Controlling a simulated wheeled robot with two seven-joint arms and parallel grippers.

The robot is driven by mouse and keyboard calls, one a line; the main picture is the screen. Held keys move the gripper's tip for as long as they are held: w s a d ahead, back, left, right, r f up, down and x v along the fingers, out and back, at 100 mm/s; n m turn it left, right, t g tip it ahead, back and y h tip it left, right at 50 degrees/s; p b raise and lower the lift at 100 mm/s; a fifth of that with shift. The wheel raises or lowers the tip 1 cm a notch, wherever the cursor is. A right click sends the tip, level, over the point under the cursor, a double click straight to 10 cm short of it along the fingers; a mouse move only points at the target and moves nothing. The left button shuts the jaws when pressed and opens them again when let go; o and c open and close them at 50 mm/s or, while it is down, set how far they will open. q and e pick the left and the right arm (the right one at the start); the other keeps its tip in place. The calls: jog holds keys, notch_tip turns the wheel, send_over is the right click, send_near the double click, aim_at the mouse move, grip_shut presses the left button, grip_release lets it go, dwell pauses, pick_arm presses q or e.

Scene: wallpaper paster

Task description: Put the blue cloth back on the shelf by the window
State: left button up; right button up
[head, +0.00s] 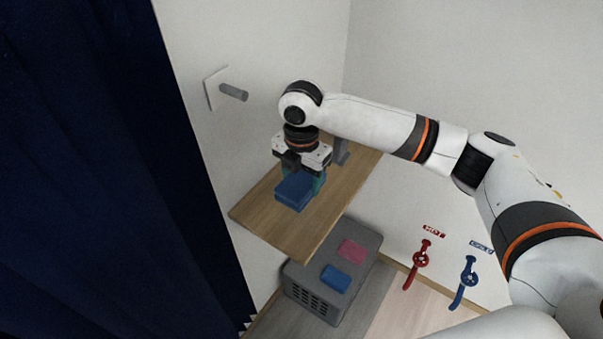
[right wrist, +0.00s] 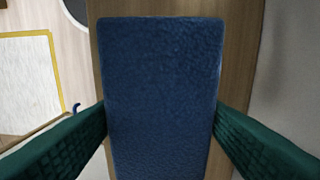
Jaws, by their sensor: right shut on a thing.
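The blue cloth (head: 294,191) is a folded, thick block held in my right gripper (head: 303,186). In the head view it is over the wooden shelf (head: 265,222); I cannot tell whether it touches the board. In the right wrist view the blue cloth (right wrist: 162,95) fills the middle, with a green finger against each side and the shelf's wood grain (right wrist: 232,60) behind it. A dark blue curtain (head: 90,150) hangs at the left of the head view; no window glass shows. My left gripper is not in view.
A peg (head: 233,91) sticks out from the wall. Red (head: 421,258) and blue (head: 468,275) valve handles are on the right wall.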

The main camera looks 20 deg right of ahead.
aim_at(301, 190)
notch_tip(301, 190, down, 4)
jog(key=shift+f+p, duration=0.1)
jog(key=shift+p, duration=0.6)
jog(key=shift+f, duration=0.5)
jog(key=o, duration=1)
